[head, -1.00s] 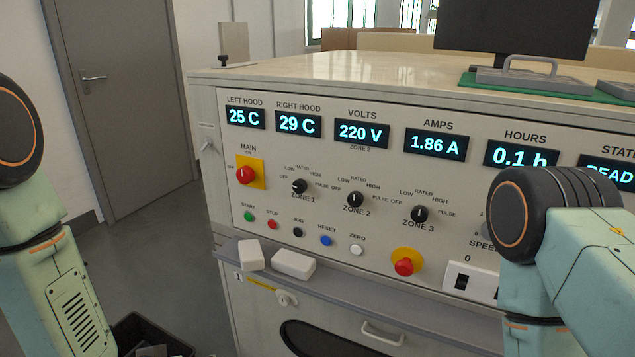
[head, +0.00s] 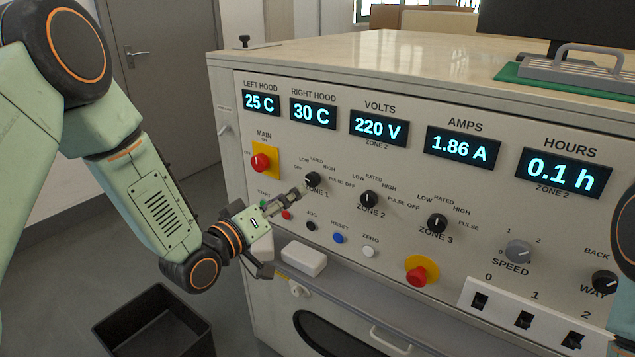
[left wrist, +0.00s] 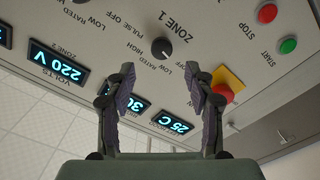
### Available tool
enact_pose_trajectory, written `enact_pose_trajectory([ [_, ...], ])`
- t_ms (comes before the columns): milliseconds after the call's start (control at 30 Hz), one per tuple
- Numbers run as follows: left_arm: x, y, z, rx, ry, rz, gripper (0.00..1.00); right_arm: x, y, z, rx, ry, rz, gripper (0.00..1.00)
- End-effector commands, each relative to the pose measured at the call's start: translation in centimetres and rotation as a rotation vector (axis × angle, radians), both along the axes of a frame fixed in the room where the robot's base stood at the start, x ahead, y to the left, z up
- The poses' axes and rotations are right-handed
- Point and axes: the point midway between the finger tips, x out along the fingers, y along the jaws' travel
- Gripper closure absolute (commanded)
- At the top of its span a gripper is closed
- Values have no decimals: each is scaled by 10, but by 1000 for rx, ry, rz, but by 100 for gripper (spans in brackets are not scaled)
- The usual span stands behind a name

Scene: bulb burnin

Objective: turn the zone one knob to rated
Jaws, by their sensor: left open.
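The zone one knob (head: 312,180) is a round black knob on the slanted panel, under the LOW, RATED and HIGH labels. My left gripper (head: 289,200) is close in front of it, reaching in from the lower left. In the left wrist view, which shows the panel upside down, the open fingers (left wrist: 160,78) stand either side of the line to the knob (left wrist: 161,47). The knob shows in the gap just past the fingertips, with no contact visible. A small light mark shows on the knob, but I cannot tell its exact setting. My right gripper is out of view.
The zone two knob (head: 369,199) and zone three knob (head: 437,223) are to the right. The red main switch (head: 260,162) is to the left. Small buttons lie below, above a ledge with a white block (head: 304,258). A black bin (head: 152,325) stands on the floor.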

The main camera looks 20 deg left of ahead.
Motion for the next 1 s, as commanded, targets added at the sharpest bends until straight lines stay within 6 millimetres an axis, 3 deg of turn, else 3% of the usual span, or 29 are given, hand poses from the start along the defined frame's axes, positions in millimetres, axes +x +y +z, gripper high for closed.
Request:
enact_pose_trajectory([
  [500, 62, -24, -2, 4, 1, 0, 46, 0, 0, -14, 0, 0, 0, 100],
  [867, 71, -29, -1, 2, 3, -2, 46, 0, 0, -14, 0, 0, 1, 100],
  [1000, 71, -29, -1, 2, 3, -2, 55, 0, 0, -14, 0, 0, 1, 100],
])
